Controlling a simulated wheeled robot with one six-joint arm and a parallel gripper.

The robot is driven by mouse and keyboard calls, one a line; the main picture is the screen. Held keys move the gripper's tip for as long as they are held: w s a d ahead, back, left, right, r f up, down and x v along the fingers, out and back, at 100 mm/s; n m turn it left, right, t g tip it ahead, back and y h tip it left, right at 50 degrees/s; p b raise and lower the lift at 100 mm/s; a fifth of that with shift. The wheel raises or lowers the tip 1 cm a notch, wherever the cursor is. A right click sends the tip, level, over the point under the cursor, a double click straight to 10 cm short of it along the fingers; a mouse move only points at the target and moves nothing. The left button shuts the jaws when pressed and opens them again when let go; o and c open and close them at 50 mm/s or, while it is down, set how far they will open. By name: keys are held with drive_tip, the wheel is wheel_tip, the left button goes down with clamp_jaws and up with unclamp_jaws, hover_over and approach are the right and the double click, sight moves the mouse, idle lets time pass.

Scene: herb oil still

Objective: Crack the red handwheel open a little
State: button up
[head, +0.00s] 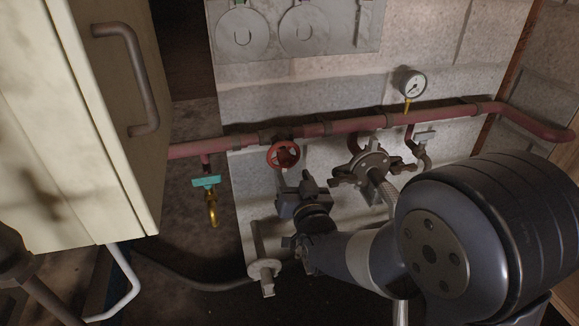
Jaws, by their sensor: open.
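The red handwheel (283,154) is a small round wheel on the red pipe (225,145) along the block wall, left of the picture's middle. My gripper (294,180) reaches up from below, with its dark fingers just under the wheel in the picture. The fingers are apart and nothing shows between them. A narrow gap seems to lie between fingertips and rim, but I cannot tell the depth. The wheel's face and most of its rim are visible; its stem is hidden.
A teal-handled brass tap (209,196) hangs left of the wheel. A round valve body (365,170), a small grey-handled valve (424,140) and a gauge (409,84) are to the right. A pale cabinet (85,110) with a bar handle stands at left. A grey fitting (265,268) is below.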

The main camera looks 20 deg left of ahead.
sight(287, 163)
drive_tip(key=shift+x, duration=2.35)
drive_tip(key=shift+c, duration=0.4)
drive_tip(key=c, duration=0.9)
